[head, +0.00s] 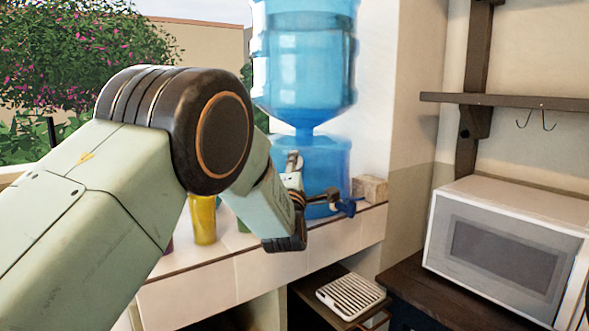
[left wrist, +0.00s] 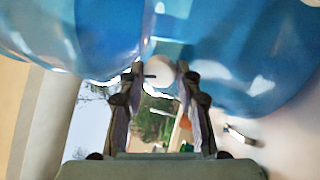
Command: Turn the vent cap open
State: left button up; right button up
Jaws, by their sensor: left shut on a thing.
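The blue water dispenser (head: 325,158) stands on the ledge with a large blue bottle (head: 305,60) upside down on top. In the left wrist view, the white rounded vent cap (left wrist: 160,75) sits between the fingertips of my left gripper (left wrist: 159,71), beside the blue tank (left wrist: 245,75). The fingers are shut on it. I cannot make out how far the cap is turned. In the head view my left arm crosses in front of the dispenser and I cannot clearly make out the cap. My right gripper is not in view.
A yellow cup (head: 203,220) stands on the ledge (head: 205,285) left of the dispenser, and a small tan box (head: 370,189) stands right of it. A white microwave (head: 505,245) is at the right under a dark wall shelf (head: 505,101). A slatted tray (head: 350,295) lies below.

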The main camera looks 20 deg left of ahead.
pick_arm(q)
jog(key=shift+f, duration=0.1)
jog(key=o, duration=1.1)
jog(key=shift+o, duration=0.2)
jog(key=shift+s, duration=0.1)
jog(key=v, duration=0.7)
jog(key=shift+s, duration=0.15)
jog(key=shift+s, duration=0.1)
